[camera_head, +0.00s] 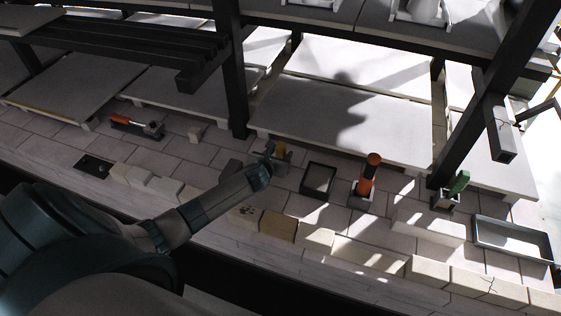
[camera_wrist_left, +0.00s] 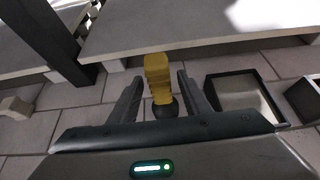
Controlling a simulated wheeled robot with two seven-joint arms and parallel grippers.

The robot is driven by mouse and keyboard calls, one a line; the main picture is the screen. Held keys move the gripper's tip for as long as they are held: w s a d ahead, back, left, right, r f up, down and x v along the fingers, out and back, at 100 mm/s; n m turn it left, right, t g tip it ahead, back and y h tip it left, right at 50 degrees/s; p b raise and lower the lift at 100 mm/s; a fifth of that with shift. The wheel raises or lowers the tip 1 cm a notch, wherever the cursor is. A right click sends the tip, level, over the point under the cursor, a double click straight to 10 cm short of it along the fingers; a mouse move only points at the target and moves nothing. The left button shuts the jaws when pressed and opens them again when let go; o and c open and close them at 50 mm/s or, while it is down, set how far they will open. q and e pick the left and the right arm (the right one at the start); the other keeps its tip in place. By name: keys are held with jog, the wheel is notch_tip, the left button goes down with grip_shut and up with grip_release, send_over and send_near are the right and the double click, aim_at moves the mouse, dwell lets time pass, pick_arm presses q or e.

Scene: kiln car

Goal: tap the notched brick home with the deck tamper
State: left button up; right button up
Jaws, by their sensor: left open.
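My left gripper (camera_head: 272,158) reaches in over the brick deck. In the left wrist view its two fingers stand apart (camera_wrist_left: 158,88), one on each side of a yellow-handled tool (camera_wrist_left: 157,72) with a dark round lower part. The fingers look clear of the tool. An orange tool with a black band (camera_head: 369,172) stands upright to the right. I cannot tell which is the deck tamper. Pale bricks (camera_head: 279,225) line the front edge; I cannot tell which is notched. My right gripper is out of view.
A dark open box (camera_head: 318,179) sits right of the gripper, also in the wrist view (camera_wrist_left: 241,92). A green-topped item (camera_head: 459,183) and a grey tray (camera_head: 549,247) are farther right. An orange-handled tool (camera_head: 137,127) lies left. Dark posts (camera_head: 233,80) rise behind.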

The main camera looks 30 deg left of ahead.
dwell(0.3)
pick_arm(q)
jog(key=shift+p, duration=0.3)
dwell(0.7)
jog(key=shift+p, duration=0.3)
dwell(0.3)
grip_shut()
jog(key=shift+r, duration=0.15)
jog(key=shift+r, duration=0.1)
